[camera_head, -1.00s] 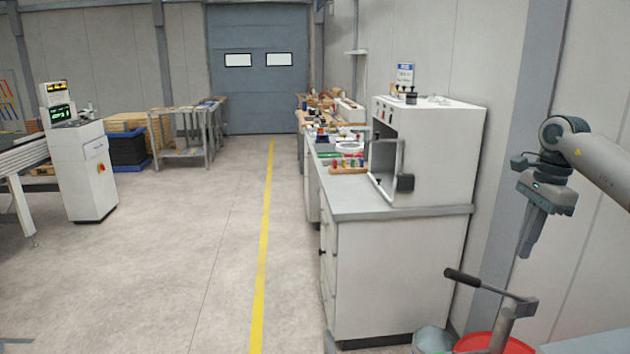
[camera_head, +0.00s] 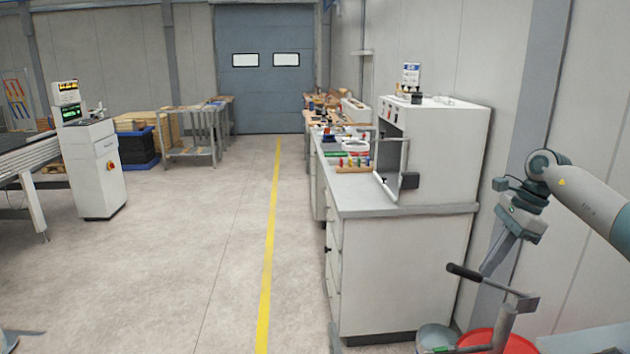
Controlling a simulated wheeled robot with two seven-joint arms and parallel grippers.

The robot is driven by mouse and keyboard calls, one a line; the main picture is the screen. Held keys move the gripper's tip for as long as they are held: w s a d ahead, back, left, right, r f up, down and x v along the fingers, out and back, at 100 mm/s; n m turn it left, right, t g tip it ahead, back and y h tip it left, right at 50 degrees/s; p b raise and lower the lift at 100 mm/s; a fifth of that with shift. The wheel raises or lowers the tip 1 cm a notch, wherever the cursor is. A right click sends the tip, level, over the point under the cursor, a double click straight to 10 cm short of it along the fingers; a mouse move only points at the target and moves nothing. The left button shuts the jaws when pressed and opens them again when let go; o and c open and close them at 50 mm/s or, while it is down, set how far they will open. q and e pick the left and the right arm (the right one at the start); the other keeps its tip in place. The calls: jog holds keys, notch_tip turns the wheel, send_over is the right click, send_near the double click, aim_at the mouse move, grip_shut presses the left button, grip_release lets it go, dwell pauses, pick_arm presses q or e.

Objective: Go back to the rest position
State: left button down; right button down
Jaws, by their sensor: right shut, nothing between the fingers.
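My right gripper (camera_head: 490,268) hangs at the right of the head view, pointing down and a little left. Its fingers are together with nothing between them. It is in front of the grey wall, right of the white cabinet bench, and its tips appear just above the black-handled lever (camera_head: 480,280); I cannot tell how far apart they are in depth.
A bench (camera_head: 400,270) with a white box machine (camera_head: 450,150), its door frame open, stands at centre right. A red bucket (camera_head: 510,343) and a grey one (camera_head: 437,337) are at the lower right. A control cabinet (camera_head: 95,175) stands left. The floor (camera_head: 180,270) between is clear.

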jog(key=w+a+f+m+t+y, duration=0.2)
jog(key=a+f+m+y, duration=0.3)
jog(key=a+f, duration=0.5)
jog(key=w+a+f+m+t+y, duration=0.1)
jog(key=w+a+f+m+y, duration=0.3)
jog(key=a+f, duration=0.6)
jog(key=s+d+f+m+t+h, duration=0.1)
jog(key=s+f+m+t+h, duration=0.2)
jog(key=f+m, duration=0.8)
jog(key=s+d+f+m+t, duration=0.1)
jog(key=s+f+m+t, duration=0.2)
jog(key=f+m+t, duration=0.7)
jog(key=s+d+f+m+g+h, duration=0.35)
jog(key=s+f+m, duration=0.25)
jog(key=s+f, duration=0.8)
jog(key=s+d+f+m+g+h, duration=0.2)
jog(key=s+f+m+g+h, duration=0.25)
jog(key=s+f, duration=0.9)
jog(key=s+f+m+g, duration=0.2)
jog(key=s+f+m, duration=0.1)
jog(key=s, duration=0.9)
jog(key=s+f+m+g+h, duration=0.1)
jog(key=s+f, duration=0.5)
jog(key=s, duration=0.7)
jog(key=s+a+f+m+g, duration=0.1)
jog(key=s+f+m+g, duration=0.3)
jog(key=s, duration=0.8)
jog(key=shift+s+f+m+h, duration=0.2)
jog(key=shift+f+m+h, duration=0.25)
jog(key=shift+m, duration=0.3)
